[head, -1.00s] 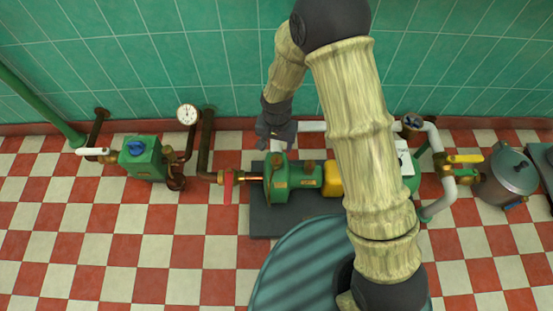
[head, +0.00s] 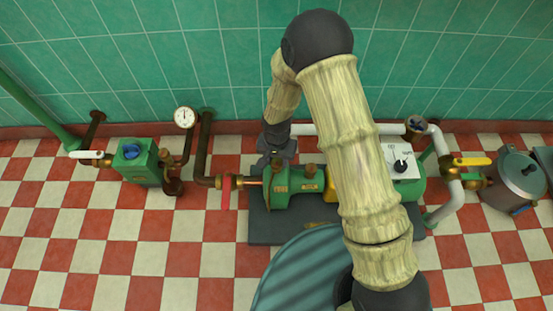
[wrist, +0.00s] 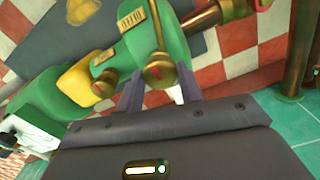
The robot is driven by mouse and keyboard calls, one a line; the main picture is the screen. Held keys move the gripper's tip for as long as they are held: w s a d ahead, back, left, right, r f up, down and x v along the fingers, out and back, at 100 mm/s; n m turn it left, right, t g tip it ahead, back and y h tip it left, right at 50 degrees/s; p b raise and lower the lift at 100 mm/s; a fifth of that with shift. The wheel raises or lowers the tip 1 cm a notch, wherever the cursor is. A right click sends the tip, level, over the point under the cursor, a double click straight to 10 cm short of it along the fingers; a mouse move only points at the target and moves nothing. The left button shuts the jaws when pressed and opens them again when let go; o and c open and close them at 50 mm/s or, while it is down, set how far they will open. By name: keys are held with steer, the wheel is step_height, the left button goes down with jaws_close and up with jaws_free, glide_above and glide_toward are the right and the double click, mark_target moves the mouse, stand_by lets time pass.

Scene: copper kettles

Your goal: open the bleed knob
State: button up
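The green pump (head: 290,193) stands on a dark base plate at the middle of the head view, with two brass knobs on top. The left brass knob (head: 280,161), which I take to be the bleed knob, is partly behind my gripper (head: 270,163). In the wrist view a brass knob with a red mark (wrist: 158,73) shows between the two grey fingers of my gripper (wrist: 160,82). The fingers are apart, one on each side of it. I cannot tell whether either finger touches it. The other brass knob (wrist: 104,84) is to the left there.
A red lever (head: 227,192) is on the pipe left of the pump. A white panel with a black dial (head: 402,162) is at right, near a yellow lever (head: 471,161) and a steel pot (head: 521,174). A green box (head: 137,162) and gauge (head: 184,117) stand left. Floor in front is open.

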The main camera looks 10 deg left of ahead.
steer(key=c, duration=0.4)
steer(key=shift+r+n+p, duration=0.1)
steer(key=shift+n+p, duration=0.3)
steer(key=shift+p, duration=0.25)
steer(key=n+p, duration=0.2)
steer(key=p, duration=0.1)
steer(key=shift+r+n, duration=0.15)
steer(key=shift+n, duration=0.15)
steer(key=n+p, duration=0.4)
steer(key=shift+n, duration=0.3)
steer(key=n+p, duration=0.3)
steer(key=n, duration=0.2)
steer(key=shift+p, duration=0.4)
steer(key=n+p, duration=0.1)
steer(key=n, duration=0.1)
steer(key=n+p, duration=0.1)
steer(key=n, duration=0.1)
steer(key=shift+f+n, duration=0.2)
steer(key=shift+n, duration=0.2)
